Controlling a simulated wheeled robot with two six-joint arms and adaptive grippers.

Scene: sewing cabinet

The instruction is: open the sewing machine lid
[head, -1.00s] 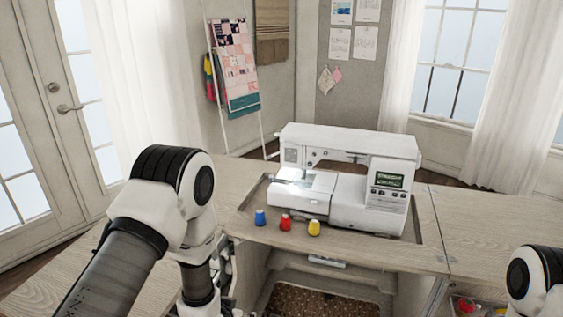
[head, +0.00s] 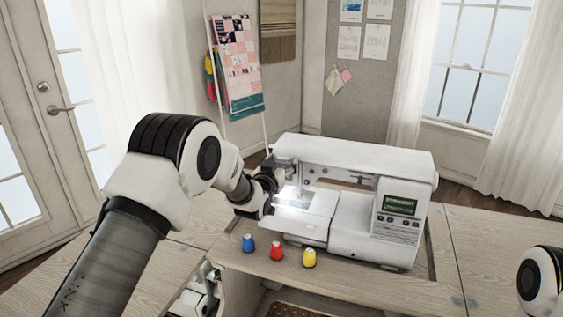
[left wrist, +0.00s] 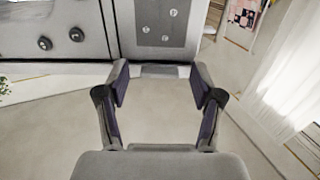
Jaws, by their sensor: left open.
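The white sewing machine (head: 345,225) stands on the cabinet top in the head view, its lit screen at the right. Its top lid (head: 355,152) looks closed, lying along the upper arm. My left gripper (head: 268,186) is at the machine's left end, below the level of the lid. In the left wrist view the left gripper (left wrist: 159,82) is open and empty, with its fingertips close to the machine's grey end panel (left wrist: 166,22). Whether they touch it I cannot tell. Of my right arm only a joint shows at the right edge; its gripper is out of view.
The wooden surface right of the machine is clear. A quilt rack (head: 237,65) stands behind, at the left.

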